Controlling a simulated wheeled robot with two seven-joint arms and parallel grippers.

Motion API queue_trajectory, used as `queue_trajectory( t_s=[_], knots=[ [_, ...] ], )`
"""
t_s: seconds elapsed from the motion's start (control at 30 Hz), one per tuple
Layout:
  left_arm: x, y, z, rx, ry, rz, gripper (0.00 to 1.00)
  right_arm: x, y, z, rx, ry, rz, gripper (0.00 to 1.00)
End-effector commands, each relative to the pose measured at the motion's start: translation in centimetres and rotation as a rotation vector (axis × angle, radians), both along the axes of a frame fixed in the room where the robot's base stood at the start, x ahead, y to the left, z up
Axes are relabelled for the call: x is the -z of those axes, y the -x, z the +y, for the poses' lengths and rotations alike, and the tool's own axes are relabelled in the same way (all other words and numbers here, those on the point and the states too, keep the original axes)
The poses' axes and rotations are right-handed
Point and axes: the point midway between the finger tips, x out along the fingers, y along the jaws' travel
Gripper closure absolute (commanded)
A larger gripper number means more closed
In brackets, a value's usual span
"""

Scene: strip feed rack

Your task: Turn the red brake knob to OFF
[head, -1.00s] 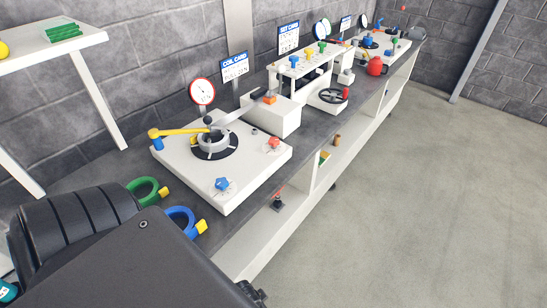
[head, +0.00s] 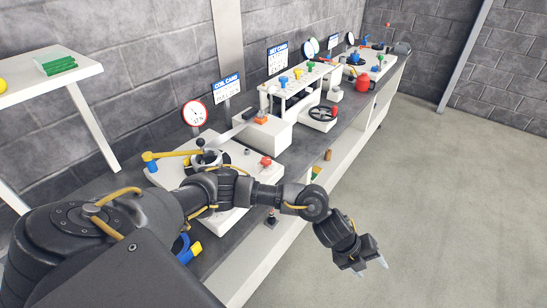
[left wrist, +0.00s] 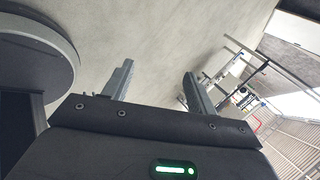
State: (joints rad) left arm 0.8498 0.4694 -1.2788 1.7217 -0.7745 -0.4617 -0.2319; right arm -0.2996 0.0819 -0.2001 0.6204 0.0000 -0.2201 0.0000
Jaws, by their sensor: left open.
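The red brake knob (head: 266,161) sits on the white panel (head: 233,219) of the nearest station, close to its right corner. Its OFF mark is too small to read. My left arm reaches across the front of this panel and hides much of it. My left gripper (head: 370,268) is past the bench's front edge, over the floor, to the right of and below the knob in the head view. It is open and empty. In the left wrist view the two fingers (left wrist: 157,88) stand apart with nothing between them. My right gripper is not in view.
A yellow lever (head: 172,154), a gauge (head: 194,113) and a white box with an orange button (head: 262,117) are near the panel. The floor at right is clear.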

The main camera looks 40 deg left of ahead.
Motion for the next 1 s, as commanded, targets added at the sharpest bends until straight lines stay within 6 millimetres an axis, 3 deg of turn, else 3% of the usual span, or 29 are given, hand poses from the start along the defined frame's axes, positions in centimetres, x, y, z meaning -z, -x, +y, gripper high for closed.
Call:
queue_trajectory(
  t_s=[0.03,0.17,0.3,0.4,0.5,0.6,0.7,0.83,1.0],
  knots=[
    [-0.1,-2.3,3.3,0.058,-0.099,-0.018,0.42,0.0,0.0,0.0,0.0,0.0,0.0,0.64],
    [-1.5,-6.6,13.3,0.158,-0.332,0.017,0.42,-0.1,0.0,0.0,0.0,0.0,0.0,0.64],
    [-6.4,-9.9,25.3,0.143,-0.524,0.11,0.42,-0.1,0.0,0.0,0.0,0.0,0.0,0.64],
    [-11.0,-10.7,32.6,0.081,-0.601,0.181,0.42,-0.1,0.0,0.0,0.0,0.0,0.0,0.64],
    [-15.1,-10.6,37.8,0.01,-0.636,0.24,0.42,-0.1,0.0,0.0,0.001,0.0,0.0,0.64],
    [-18.1,-10.1,41.2,-0.045,-0.645,0.279,0.42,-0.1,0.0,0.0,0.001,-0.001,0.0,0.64],
    [-19.8,-9.6,42.9,-0.08,-0.644,0.303,0.42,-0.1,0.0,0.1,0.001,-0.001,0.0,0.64],
    [-20.5,-9.3,43.7,-0.094,-0.643,0.314,0.42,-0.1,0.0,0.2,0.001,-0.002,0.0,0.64],
    [-19.9,-9.3,43.6,-0.093,-0.643,0.315,0.42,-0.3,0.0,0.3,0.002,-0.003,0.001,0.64]
  ],
)
